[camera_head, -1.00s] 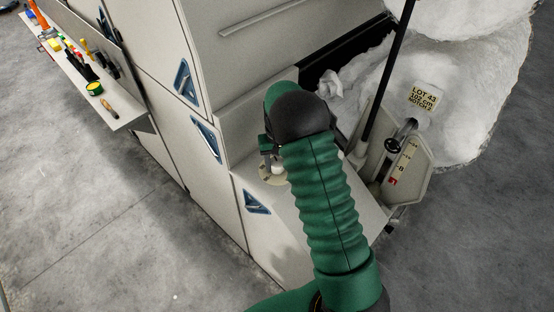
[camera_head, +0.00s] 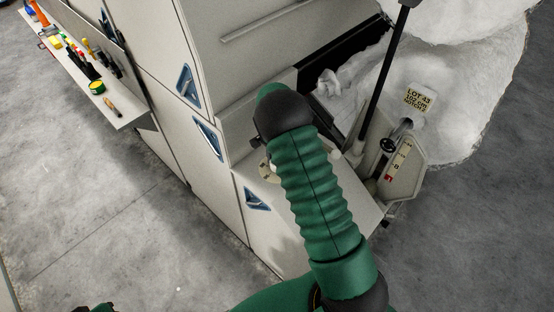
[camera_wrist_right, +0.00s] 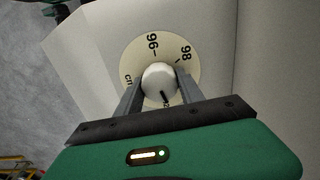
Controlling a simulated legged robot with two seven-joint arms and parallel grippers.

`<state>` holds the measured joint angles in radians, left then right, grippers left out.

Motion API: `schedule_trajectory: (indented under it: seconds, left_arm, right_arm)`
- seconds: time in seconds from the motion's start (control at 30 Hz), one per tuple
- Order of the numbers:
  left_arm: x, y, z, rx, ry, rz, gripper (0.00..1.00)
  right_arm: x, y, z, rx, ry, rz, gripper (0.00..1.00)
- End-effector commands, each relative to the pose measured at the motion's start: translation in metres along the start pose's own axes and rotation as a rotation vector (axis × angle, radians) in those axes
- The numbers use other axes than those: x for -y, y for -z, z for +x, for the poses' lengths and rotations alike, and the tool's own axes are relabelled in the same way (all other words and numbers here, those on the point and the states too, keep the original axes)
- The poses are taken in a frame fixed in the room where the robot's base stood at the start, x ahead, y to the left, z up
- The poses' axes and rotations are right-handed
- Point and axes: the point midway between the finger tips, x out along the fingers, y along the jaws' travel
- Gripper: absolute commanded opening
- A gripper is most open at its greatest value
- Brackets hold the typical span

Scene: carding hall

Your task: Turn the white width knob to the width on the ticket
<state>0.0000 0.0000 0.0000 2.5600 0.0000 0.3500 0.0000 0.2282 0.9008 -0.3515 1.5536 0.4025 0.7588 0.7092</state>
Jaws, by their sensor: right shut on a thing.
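The white width knob (camera_wrist_right: 159,79) sits on a cream dial (camera_wrist_right: 133,53) in the right wrist view. The dial shows 96, 98 and "cm"; its lower part is hidden by my gripper. My right gripper (camera_wrist_right: 159,90) is shut on the knob, one finger on each side. The knob's dark pointer line faces down toward a partly hidden number that seems to end in 2. In the head view the dial's edge (camera_head: 266,172) shows beside my right arm, which hides the knob and gripper. The ticket (camera_head: 417,100) reads LOT 43, 102 cm, and what looks like NOTCH 2.
The ticket is on white fleece (camera_head: 455,75) at the back right. A lever plate (camera_head: 405,176) with a marked scale and a dark post (camera_head: 384,80) stand right of my arm. A tool shelf (camera_head: 124,118) is at the left. Grey floor lies in front.

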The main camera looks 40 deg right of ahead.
Motion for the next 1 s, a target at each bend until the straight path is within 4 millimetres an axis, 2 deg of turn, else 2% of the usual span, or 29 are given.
schedule_trajectory:
  seconds: [0.4, 0.97, 1.0]
  left_arm:
    - [0.0000, 0.0020, -0.0083, 0.000, 0.000, 0.000, 0.36]
    - [0.0000, 0.0021, -0.0089, 0.000, 0.000, 0.000, 0.36]
    - [0.0000, 0.0021, -0.0089, 0.000, 0.000, 0.000, 0.36]
  right_arm:
    - [-0.0006, -0.0022, 0.0016, 0.003, -0.003, 0.204, 0.04]
    - [-0.0003, -0.0024, 0.0022, 0.004, -0.003, 0.238, 0.04]
    - [-0.0002, -0.0023, 0.0022, 0.004, -0.002, 0.238, 0.47]
